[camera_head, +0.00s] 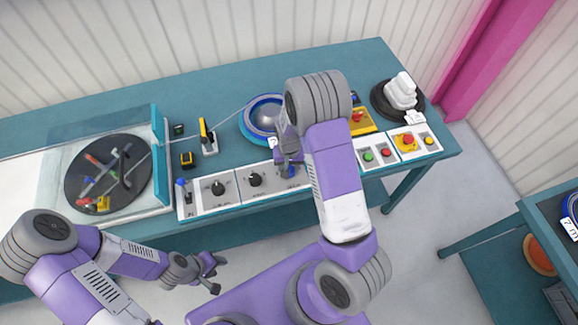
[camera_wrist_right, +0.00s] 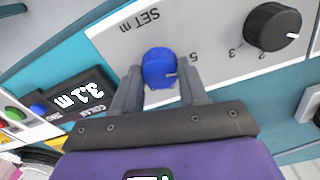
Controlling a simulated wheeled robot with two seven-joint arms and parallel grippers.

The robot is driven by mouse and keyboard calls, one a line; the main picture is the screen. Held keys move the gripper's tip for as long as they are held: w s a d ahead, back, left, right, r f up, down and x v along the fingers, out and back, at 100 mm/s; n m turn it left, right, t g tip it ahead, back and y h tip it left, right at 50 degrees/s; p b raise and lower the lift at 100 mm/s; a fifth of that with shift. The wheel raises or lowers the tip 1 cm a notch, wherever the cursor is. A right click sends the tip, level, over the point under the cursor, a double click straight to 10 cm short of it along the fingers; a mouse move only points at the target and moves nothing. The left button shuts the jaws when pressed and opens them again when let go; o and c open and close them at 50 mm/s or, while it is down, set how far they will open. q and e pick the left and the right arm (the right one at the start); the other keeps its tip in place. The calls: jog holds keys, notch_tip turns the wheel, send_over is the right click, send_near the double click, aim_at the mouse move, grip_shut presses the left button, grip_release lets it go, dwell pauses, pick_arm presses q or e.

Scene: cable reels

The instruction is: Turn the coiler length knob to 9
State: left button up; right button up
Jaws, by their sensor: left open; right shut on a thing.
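The blue knob (camera_wrist_right: 159,68) sits on a pale panel marked "SET m" in the right wrist view. Its small pale mark points right in that view, near an upside-down 5. My right gripper (camera_wrist_right: 160,85) is shut on the blue knob, one finger on each side. In the head view the blue knob (camera_head: 292,171) shows only partly beside my right gripper (camera_head: 284,170), and my arm hides much of that spot. The other dial numbers are hidden or unclear. My left gripper (camera_head: 214,272) is open and empty, in front of the bench.
A black knob (camera_wrist_right: 274,27) with 2 and 3 beside it is close to the blue knob. Red and green buttons (camera_head: 388,153) are to the right. A turntable (camera_head: 108,172) stands left behind a clear guard.

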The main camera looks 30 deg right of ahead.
jog(key=m, duration=0.3)
jog(key=shift+m+p, duration=0.35)
jog(key=shift+m, duration=0.05)
jog(key=m+p, duration=0.1)
jog(key=m, duration=0.2)
jog(key=shift+r+m, duration=0.1)
jog(key=shift+m, duration=0.2)
jog(key=m+p, duration=0.1)
jog(key=m, duration=0.3)
jog(key=shift+p, duration=0.35)
jog(key=m+p, duration=0.1)
jog(key=m, duration=0.3)
jog(key=shift+p, duration=0.3)
jog(key=m+p, duration=0.2)
jog(key=m, duration=0.2)
jog(key=shift+m, duration=0.3)
jog(key=m+p, duration=0.2)
jog(key=m, duration=0.1)
jog(key=shift+m, duration=0.4)
jog(key=m+p, duration=0.2)
jog(key=m, duration=0.2)
jog(key=shift+m+p, duration=0.6)
jog(key=shift+m, duration=1.1)
